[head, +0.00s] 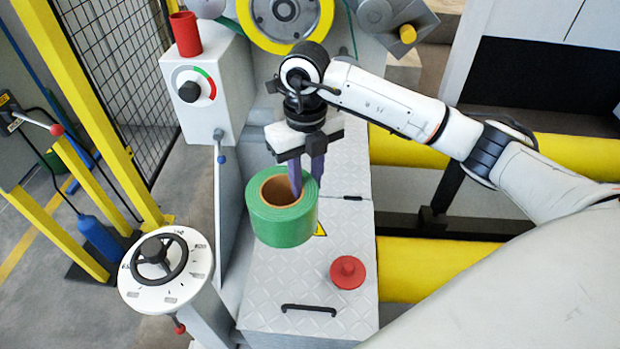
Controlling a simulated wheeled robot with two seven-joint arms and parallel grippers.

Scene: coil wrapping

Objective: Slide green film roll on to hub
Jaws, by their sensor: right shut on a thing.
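The green film roll (282,228) hangs above the grey tread-plate top, its brown core opening facing up. My right gripper (307,173) is shut on the wall of the roll, with one purple finger inside the core and the other outside at the back right. The roll looks upright and slightly tilted. No part is clearly recognisable as the hub; a grey disc part with a yellow knob (407,34) sits at the top right of the machine. My left gripper is out of view.
A red knobbed cap (347,272) and a black handle (308,309) are on the tread-plate top (262,315). A yellow-rimmed wheel (286,44), a red cylinder (186,34) and a dial box (205,85) stand behind. A handwheel pedestal (166,268) is at the left.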

